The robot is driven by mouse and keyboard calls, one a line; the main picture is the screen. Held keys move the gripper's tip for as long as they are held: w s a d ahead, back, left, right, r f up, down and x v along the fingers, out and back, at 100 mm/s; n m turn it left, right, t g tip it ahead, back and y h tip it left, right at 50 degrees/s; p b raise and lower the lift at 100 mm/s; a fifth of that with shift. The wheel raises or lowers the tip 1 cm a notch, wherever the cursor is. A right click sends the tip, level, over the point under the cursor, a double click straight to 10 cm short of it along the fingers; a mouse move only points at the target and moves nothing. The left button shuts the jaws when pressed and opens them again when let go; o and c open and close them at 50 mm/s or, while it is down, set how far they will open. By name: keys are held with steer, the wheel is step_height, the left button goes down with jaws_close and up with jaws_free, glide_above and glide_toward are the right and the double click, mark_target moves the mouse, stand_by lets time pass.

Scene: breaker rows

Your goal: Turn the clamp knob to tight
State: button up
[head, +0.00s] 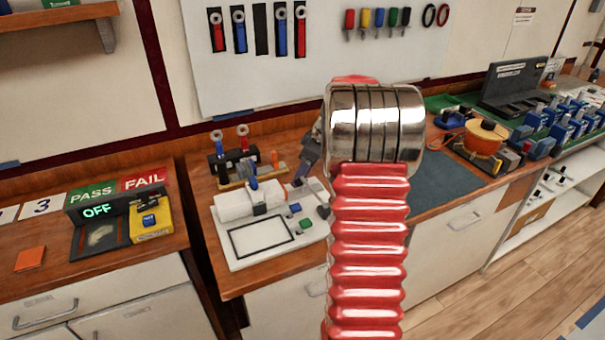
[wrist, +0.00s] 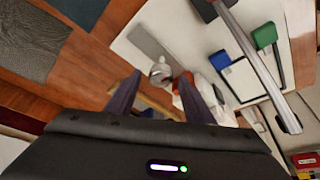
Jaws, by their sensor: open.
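In the wrist view a small grey-silver knob (wrist: 160,70), which looks like the clamp knob, stands beside a white block on a pale base plate. My gripper (wrist: 162,88) points at it with two dark fingers apart, one on each side in the picture. Nothing is held between them. I cannot tell how far beyond the fingertips the knob is, or its setting. In the head view the white fixture plate (head: 240,258) sits on the wooden bench. My gripper (head: 303,178) shows partly above its right end. My red arm hides part of this area, and I cannot make out the knob there.
Green (head: 306,223) and blue (head: 295,209) blocks sit on the plate. A rack with red and blue tools (head: 230,165) stands behind it. A dark mat (head: 445,182) lies clear at right.

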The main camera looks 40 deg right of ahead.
steer(key=shift+a, duration=0.1)
steer(key=c, duration=1)
steer(key=shift+c, duration=0.2)
